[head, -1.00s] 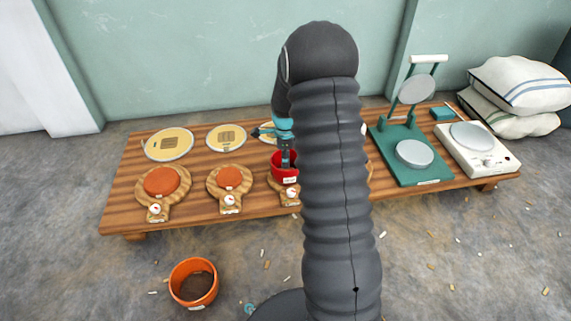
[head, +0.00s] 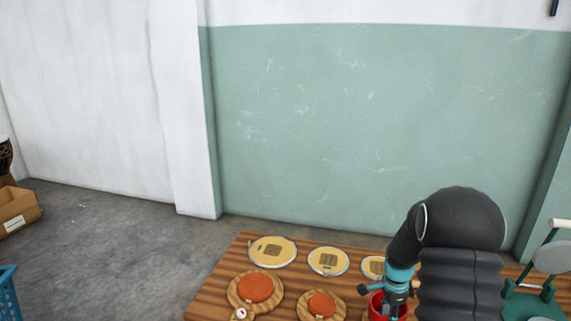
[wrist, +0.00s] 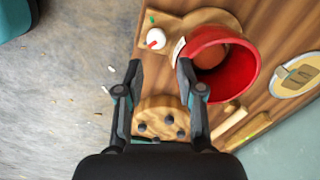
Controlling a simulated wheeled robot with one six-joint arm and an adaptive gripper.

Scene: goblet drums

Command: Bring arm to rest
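My gripper (wrist: 158,72) is open in the wrist view, its two dark fingers apart with nothing held between the tips. A red pot (wrist: 226,62) stands right beside the right finger, on a wooden board. In the head view my arm is at the lower right, bent over with its gripper (head: 393,292) pointing down near the red pot (head: 378,307). A round wooden piece with several dark knobs (wrist: 162,122) shows behind and between the fingers.
The wooden table (head: 215,300) holds yellow discs (head: 272,251) and orange-topped boards (head: 255,288). A white dial (wrist: 155,38) is close to the fingers. A green press (head: 540,300) stands at the right. A cardboard box (head: 16,208) and blue crate (head: 8,290) are at the left.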

